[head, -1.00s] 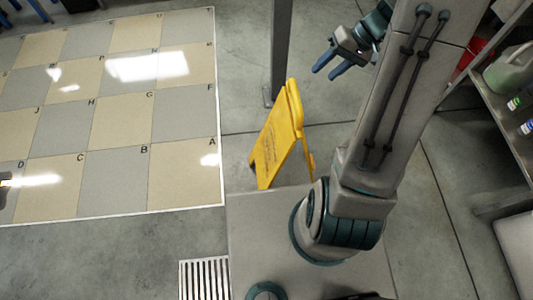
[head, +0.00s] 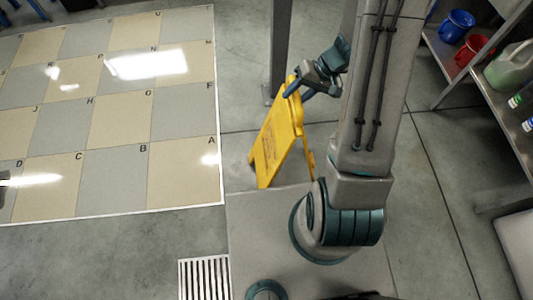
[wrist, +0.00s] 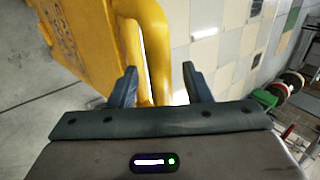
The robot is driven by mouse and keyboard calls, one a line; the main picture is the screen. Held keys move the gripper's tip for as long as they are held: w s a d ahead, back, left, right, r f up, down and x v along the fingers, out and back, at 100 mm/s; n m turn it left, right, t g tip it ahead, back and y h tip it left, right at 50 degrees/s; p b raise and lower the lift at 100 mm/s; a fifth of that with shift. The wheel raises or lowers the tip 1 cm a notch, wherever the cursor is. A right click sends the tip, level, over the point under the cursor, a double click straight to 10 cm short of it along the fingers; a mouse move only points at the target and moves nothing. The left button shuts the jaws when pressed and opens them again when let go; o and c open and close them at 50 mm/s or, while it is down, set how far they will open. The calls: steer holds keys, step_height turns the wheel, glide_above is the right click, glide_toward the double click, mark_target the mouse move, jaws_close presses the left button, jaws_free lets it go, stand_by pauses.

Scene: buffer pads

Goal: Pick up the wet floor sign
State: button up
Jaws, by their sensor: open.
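The yellow wet floor sign (head: 278,140) stands upright on the grey floor, just beyond my base in the head view. Its two panels lean apart below a looped top handle. My gripper (head: 296,90) is at the top of the sign, with its fingers apart. In the wrist view, the sign (wrist: 80,40) fills the upper left, and its yellow top bar (wrist: 155,50) runs down to the space between the open fingers of my gripper (wrist: 160,85).
A grey post (head: 279,50) rises right behind the sign. A lettered checkered floor area (head: 120,120) lies to the left. A shelf (head: 450,75) at the right holds a blue bucket (head: 456,25), a red bucket (head: 473,48) and a green jug (head: 511,68). A floor grate (head: 204,278) lies in front.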

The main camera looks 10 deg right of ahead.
steer(key=shift+a+f, duration=0.2)
steer(key=shift+f, duration=0.05)
jaws_close()
steer(key=shift+r, duration=0.1)
stand_by(1.2)
